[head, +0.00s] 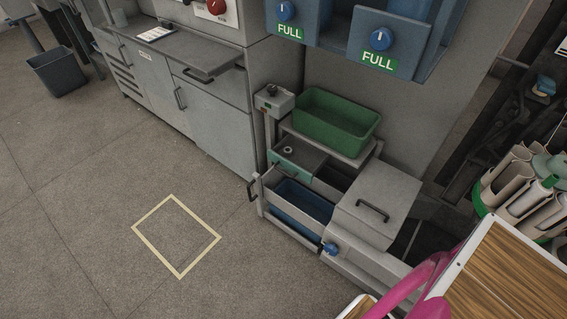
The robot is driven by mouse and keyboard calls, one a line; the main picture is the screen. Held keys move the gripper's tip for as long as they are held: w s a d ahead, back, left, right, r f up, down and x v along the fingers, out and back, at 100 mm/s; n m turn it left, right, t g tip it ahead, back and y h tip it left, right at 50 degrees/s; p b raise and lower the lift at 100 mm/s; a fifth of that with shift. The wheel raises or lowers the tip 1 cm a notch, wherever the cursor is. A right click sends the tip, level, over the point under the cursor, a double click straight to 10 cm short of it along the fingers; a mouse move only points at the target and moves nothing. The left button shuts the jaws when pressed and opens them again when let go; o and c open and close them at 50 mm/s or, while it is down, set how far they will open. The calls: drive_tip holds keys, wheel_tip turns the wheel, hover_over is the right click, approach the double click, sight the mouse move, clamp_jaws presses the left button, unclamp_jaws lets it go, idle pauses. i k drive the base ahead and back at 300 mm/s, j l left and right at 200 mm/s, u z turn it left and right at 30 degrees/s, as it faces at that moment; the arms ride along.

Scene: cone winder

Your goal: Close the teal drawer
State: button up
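The teal drawer shows as a short teal panel (291,171) in the low grey unit at the middle of the head view. It sits under the green tray and beside a grey surface that carries a small round ring (288,149). How far this teal part stands out is hard to tell. Just in front of it, a grey drawer with a blue inside (302,205) stands open, with a dark handle (252,188) at its left end. My gripper is not in view, and nothing is seen touching the drawer.
A green tray (336,121) tops the unit. A grey lidded box (376,203) with a dark handle and a blue knob (330,249) stand to its right. Grey cabinets (216,126) line the back left. The floor around the yellow square (176,236) is clear.

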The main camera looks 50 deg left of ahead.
sight(306, 161)
drive_tip(key=u, duration=2.1)
drive_tip(key=i+j+z, duration=0.15)
drive_tip(key=j+z, duration=0.5)
drive_tip(key=i+j+z, duration=0.35)
drive_tip(key=j, duration=0.15)
